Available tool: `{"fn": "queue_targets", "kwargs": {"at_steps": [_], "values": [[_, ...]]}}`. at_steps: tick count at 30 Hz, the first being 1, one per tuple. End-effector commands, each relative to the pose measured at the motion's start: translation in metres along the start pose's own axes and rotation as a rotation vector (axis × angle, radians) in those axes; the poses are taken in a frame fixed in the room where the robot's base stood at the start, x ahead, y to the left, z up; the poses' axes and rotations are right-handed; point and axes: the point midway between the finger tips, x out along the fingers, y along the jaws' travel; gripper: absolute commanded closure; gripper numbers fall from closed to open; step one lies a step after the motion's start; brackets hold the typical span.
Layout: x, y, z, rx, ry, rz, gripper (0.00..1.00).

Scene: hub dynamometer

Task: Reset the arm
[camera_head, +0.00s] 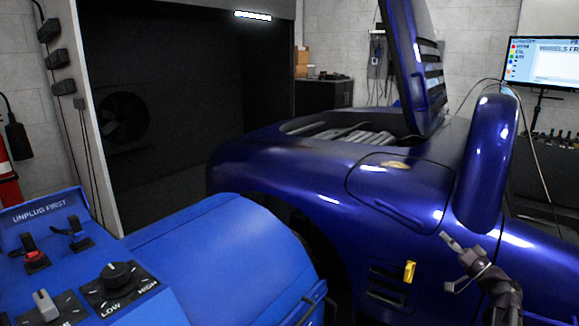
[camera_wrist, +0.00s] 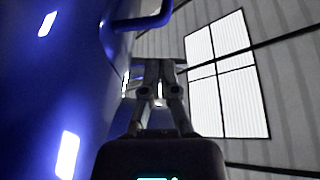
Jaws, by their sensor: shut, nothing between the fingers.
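My gripper (camera_head: 447,240) is at the lower right of the head view, in front of the side of a dark blue car (camera_head: 300,168). In the wrist view my gripper (camera_wrist: 158,65) points up, its fingers together and nothing between them. The car's blue body (camera_wrist: 45,80) fills the left of that view. A gap to the car cannot be judged in the head view.
A blue machine (camera_head: 215,250) with switches, a LOW/HIGH knob (camera_head: 115,275) and an "UNPLUG FIRST" label stands at front left. A yellow piece (camera_head: 409,271) is on the car's side vent. The raised hood (camera_head: 412,65) and a monitor (camera_head: 541,62) are farther back. A window (camera_wrist: 225,75) shows overhead.

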Motion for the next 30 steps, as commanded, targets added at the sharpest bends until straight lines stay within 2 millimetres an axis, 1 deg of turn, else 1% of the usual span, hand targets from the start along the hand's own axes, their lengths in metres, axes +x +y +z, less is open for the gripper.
{"fn": "queue_targets", "kwargs": {"at_steps": [1,2,5,6,8,9,14,15,19,24,30], "values": [[0.008,-0.002,0.014,0.012,-0.042,0.007,1.00],[0.013,-0.003,0.022,0.019,-0.070,0.013,1.00],[0.028,-0.004,0.055,0.046,-0.181,0.043,1.00],[0.034,-0.005,0.070,0.057,-0.230,0.058,1.00],[0.041,-0.006,0.093,0.074,-0.307,0.083,1.00],[0.046,-0.007,0.110,0.086,-0.361,0.101,1.00],[0.057,-0.010,0.170,0.123,-0.564,0.185,1.00],[0.059,-0.011,0.184,0.129,-0.614,0.209,1.00],[0.059,-0.015,0.228,0.145,-0.771,0.292,1.00],[0.052,-0.021,0.278,0.148,-0.963,0.419,1.00],[0.035,-0.028,0.324,0.122,-1.162,0.593,1.00]]}}
